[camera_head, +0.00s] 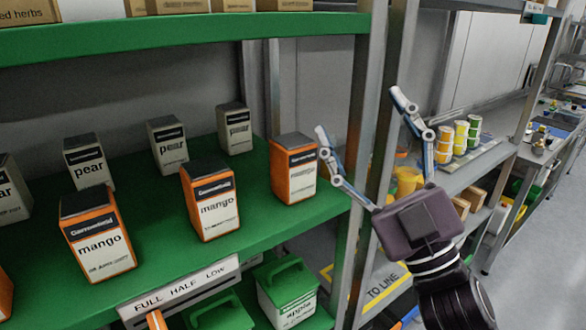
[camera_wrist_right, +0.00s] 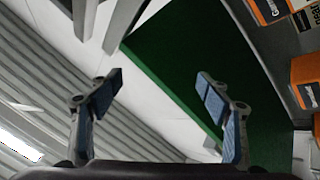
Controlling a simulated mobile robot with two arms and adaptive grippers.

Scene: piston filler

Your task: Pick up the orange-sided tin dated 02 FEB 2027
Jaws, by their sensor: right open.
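Several orange-sided tins labelled mango stand upright on the green shelf in the head view: one at the left (camera_head: 98,243), one in the middle (camera_head: 210,203) and one at the right (camera_head: 294,170). Small print shows below their names, but I cannot read the dates surely. My right gripper (camera_head: 358,114) is open and empty, beside the shelf's right post and right of the right tin. In the right wrist view the open gripper (camera_wrist_right: 160,80) has nothing between its fingers, and orange tins (camera_wrist_right: 306,80) show at the right edge. My left gripper is not in view.
Grey pear tins (camera_head: 167,146) stand behind the orange ones on the green shelf (camera_head: 155,220). The metal post (camera_head: 366,120) stands at the shelf's right end. Green-lidded tubs (camera_head: 287,290) sit below. Stacked cups (camera_head: 460,138) stand on another shelf at right.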

